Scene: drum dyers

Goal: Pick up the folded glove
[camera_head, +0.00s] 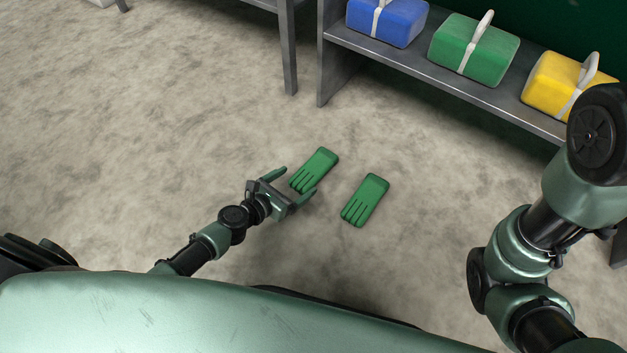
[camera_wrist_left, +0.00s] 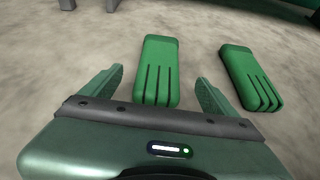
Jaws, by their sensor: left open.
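Two green gloves lie flat on the floor, side by side. The left glove (camera_head: 317,168) is just ahead of my left gripper (camera_head: 290,186); in the left wrist view this glove (camera_wrist_left: 158,72) shows between the two fingers, with its finger end toward the palm. My left gripper (camera_wrist_left: 158,88) is open and empty. The right glove (camera_head: 365,200) lies to the right of the gripper, and it also shows in the left wrist view (camera_wrist_left: 248,75), outside the right finger. I cannot tell which one is folded. My right gripper is not in view; only part of my right arm shows.
A grey metal shelf (camera_head: 430,66) stands at the back right. It holds a blue bundle (camera_head: 388,20), a green bundle (camera_head: 474,50) and a yellow bundle (camera_head: 556,86), each with a pale handle. Another grey leg (camera_head: 288,55) stands left of it. The concrete floor around the gloves is clear.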

